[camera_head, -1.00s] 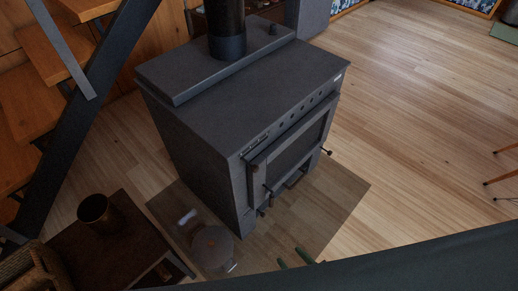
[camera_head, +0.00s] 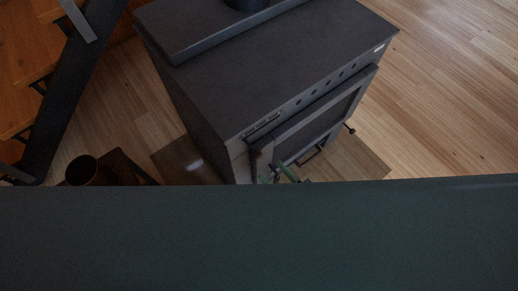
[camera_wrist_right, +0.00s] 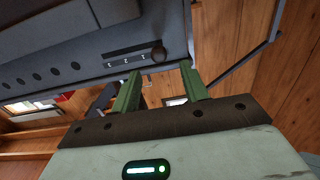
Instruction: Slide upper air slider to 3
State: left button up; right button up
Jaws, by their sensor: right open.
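The dark stove (camera_head: 250,70) stands in front of me. The upper air slider plate (camera_head: 262,125) is on its front upper edge; in the wrist view the plate (camera_wrist_right: 125,59) carries small pale marks. A round dark slider knob (camera_wrist_right: 158,55) sits at the plate's right end in that view. My right gripper (camera_head: 277,170) shows only its green fingers below the plate. In the wrist view my right gripper (camera_wrist_right: 161,68) is open, its fingertips to either side of the knob and just short of it; contact cannot be told. My left gripper is not in view.
The stove door (camera_head: 318,120) with its handle lies below the slider. A brown cup (camera_head: 82,170) stands on a small dark table at left, near the stairs (camera_head: 35,60). A dark green surface, seemingly my own body, hides the lower head view. Wooden floor right of the stove is clear.

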aim_at(261, 157)
jog(key=x, duration=0.7)
jog(key=shift+w+a, duration=0.15)
jog(key=shift+w, duration=0.15)
grip_shut()
